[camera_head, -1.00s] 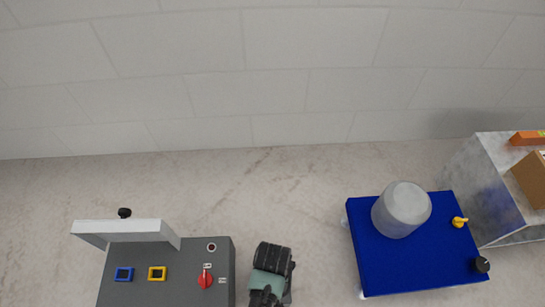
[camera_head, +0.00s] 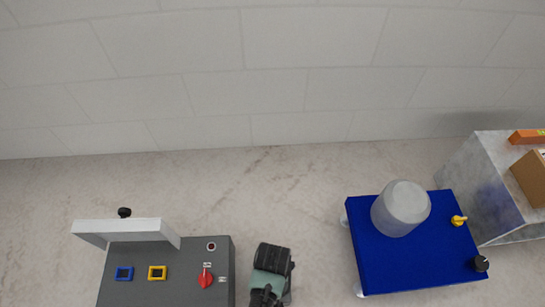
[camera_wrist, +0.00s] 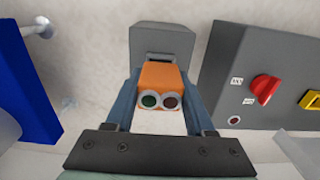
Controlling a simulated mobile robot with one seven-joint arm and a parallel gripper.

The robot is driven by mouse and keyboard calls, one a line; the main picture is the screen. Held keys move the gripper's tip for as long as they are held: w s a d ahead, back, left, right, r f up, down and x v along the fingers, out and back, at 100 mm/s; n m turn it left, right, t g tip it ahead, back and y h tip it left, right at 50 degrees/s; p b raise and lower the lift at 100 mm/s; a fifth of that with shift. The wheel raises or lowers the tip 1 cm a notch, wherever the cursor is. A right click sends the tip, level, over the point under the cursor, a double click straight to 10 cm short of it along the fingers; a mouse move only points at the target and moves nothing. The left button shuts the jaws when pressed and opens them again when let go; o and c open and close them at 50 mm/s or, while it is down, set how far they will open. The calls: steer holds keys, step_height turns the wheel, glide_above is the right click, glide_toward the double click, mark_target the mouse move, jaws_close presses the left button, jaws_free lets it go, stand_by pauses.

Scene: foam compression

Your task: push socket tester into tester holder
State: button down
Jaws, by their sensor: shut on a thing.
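The socket tester (camera_wrist: 161,84) is an orange block with a white lower part and two round lenses, one green and one dark red. It sits between the two blue-grey fingers of my gripper (camera_wrist: 164,98) in the wrist view, and the gripper is shut on it. A grey box, apparently the tester holder (camera_wrist: 163,39), stands straight beyond the tester. The tester's far edge meets the holder's near edge in the picture; I cannot tell whether it is inside or only in front. In the head view only my dark wrist shows at the bottom middle; tester and holder are not visible there.
A grey control panel (camera_head: 180,258) with a red knob and blue and yellow square frames stands left. A blue box (camera_head: 412,262) with a grey cylinder (camera_head: 402,209) stands right.

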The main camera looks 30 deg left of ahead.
steer(key=shift+f+b, duration=0.55)
steer(key=shift+f, duration=0.3)
stand_by(0.3)
steer(key=shift+c, duration=0.9)
jaws_free()
steer(key=shift+r, duration=0.1)
steer(key=shift+r+p, duration=2.95)
steer(key=shift+p, duration=0.45)
step_height(320, 180, up, 13)
steer(key=p, duration=0.8)
steer(key=shift+w, duration=0.1)
